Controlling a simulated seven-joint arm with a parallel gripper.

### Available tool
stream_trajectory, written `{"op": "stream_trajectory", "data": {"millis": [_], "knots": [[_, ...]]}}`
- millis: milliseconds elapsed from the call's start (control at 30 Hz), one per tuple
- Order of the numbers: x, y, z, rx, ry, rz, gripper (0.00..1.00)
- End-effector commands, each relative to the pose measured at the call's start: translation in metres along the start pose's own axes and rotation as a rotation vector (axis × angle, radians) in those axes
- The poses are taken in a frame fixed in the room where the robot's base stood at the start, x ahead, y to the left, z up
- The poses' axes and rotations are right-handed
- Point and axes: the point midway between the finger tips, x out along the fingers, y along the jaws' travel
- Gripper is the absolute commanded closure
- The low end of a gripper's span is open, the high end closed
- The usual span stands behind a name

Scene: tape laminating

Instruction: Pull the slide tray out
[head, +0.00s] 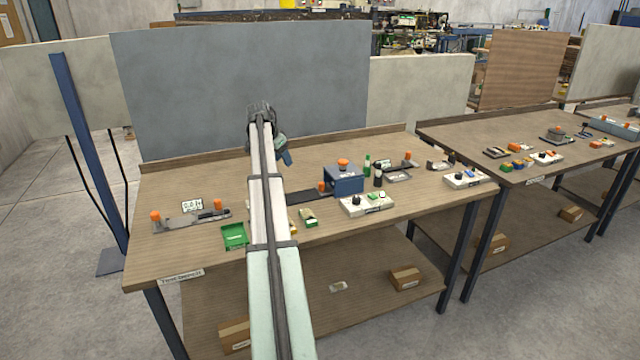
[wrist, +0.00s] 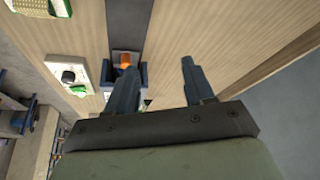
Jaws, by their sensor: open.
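The blue laminator box (head: 343,181) stands mid-table with an orange knob on top. A dark flat strip (head: 303,196), which looks like the slide tray or its track, runs left from the box, partly hidden by my arm. An orange knob (head: 322,187) stands by the box's left side. In the wrist view, the strip (wrist: 128,18) runs towards an orange knob (wrist: 125,60) at the blue box (wrist: 142,74), partly hidden by a finger. My gripper (wrist: 158,62) is open and empty. In the head view, its blue fingers (head: 285,157) hang above the table, apart from the tray.
A white control box (head: 367,204) stands in front of the laminator. Green and black bottles (head: 367,165) stand behind it. A grey panel (head: 215,90) rises behind the table (head: 170,252).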

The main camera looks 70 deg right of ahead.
Motion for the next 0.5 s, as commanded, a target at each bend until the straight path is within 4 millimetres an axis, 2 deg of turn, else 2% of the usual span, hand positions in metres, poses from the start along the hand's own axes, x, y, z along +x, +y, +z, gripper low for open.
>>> {"op": "stream_trajectory", "data": {"millis": [33,100,200,333,500], "knots": [[0.004,0.019,-0.017,0.05,-0.007,0.028,0.47],[0.008,0.039,-0.033,0.107,-0.016,0.06,0.47],[0.011,0.059,-0.048,0.166,-0.024,0.092,0.47],[0.014,0.073,-0.057,0.203,-0.029,0.113,0.47],[0.025,0.076,-0.058,0.21,-0.031,0.118,0.47]]}}
